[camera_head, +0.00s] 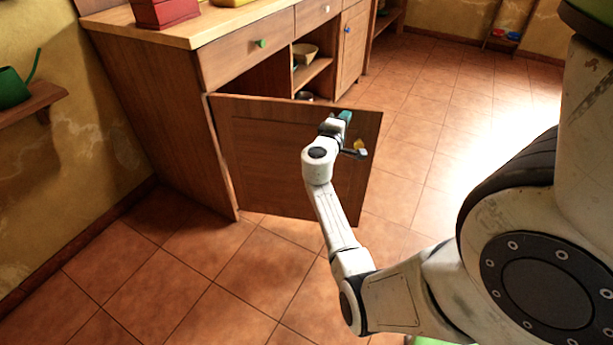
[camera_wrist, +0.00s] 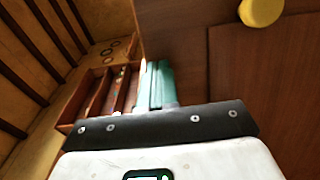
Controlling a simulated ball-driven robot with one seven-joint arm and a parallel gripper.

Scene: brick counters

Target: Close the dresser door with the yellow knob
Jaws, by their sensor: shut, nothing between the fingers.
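The dresser door (camera_head: 265,160) stands open, swung out from the left edge of the wooden dresser (camera_head: 150,110), with its front panel facing me. Its yellow knob (camera_head: 359,145) shows near the door's free right edge, partly behind my gripper. In the wrist view the yellow knob (camera_wrist: 261,11) is at the top right, on the brown door panel (camera_wrist: 270,70). My gripper (camera_head: 345,116) is in front of the door, close to the knob and its upper right edge. Its teal fingers (camera_wrist: 155,84) are shut together and empty, to the left of the knob. Whether they touch the door cannot be told.
Behind the door, an open compartment holds a bowl (camera_head: 305,53) on a shelf. A drawer with a green knob (camera_head: 260,43) is above, and a closed door with a blue knob (camera_head: 347,29) is farther right. The tiled floor (camera_head: 220,290) in front is clear.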

